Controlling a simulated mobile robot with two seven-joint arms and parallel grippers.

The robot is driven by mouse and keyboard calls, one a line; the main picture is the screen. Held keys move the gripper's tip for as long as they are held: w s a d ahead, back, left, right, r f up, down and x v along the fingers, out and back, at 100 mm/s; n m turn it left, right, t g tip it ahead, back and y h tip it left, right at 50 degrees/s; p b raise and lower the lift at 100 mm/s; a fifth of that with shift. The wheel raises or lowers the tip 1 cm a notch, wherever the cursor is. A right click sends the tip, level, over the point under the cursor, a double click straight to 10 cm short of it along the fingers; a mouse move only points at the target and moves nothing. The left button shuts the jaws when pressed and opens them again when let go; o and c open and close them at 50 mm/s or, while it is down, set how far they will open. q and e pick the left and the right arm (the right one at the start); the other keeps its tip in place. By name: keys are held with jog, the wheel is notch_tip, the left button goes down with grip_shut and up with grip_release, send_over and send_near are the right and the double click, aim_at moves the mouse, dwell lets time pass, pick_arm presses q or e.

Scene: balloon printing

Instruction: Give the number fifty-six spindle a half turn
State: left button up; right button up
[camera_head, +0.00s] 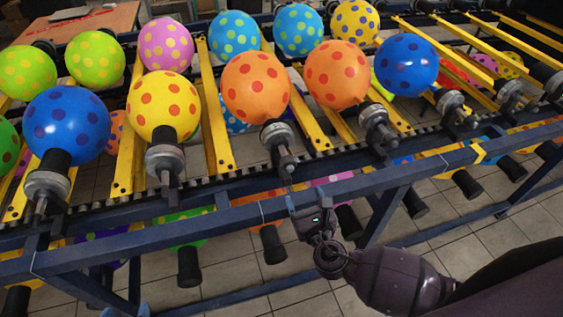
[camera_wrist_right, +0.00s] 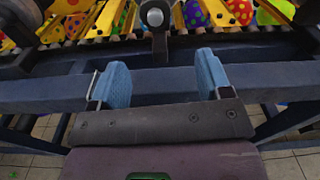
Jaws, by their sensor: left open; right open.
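Several spindles carry polka-dot balloons along the rail; I can read no number, so I cannot tell which is fifty-six. In the head view, one spindle (camera_head: 278,138) bears an orange balloon (camera_head: 255,87), and another spindle (camera_head: 377,122) bears a second orange balloon (camera_head: 337,74). My right gripper (camera_head: 305,200) is in front of the blue frame, below the first of these. In the right wrist view, its blue pads (camera_wrist_right: 163,78) are apart and empty, with a spindle end (camera_wrist_right: 155,16) beyond them. My left gripper (camera_head: 126,312) barely shows at the bottom edge, pads apart.
A blue frame bar (camera_head: 230,216) runs across in front of the spindles. Black spindle ends (camera_head: 273,245) hang below it on a lower row. Yellow slats (camera_head: 213,110) separate the balloons.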

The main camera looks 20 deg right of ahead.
aim_at(291, 171)
jog(key=shift+n, duration=0.6)
jog(key=w, duration=1.1)
jog(key=shift+a+r+p, duration=0.3)
jog(key=shift+a+r, duration=0.05)
jog(key=shift+a, duration=0.05)
jog(key=shift+c, duration=0.3)
jog(key=c, duration=0.9)
jog(key=shift+o, duration=0.2)
jog(key=shift+f, duration=0.1)
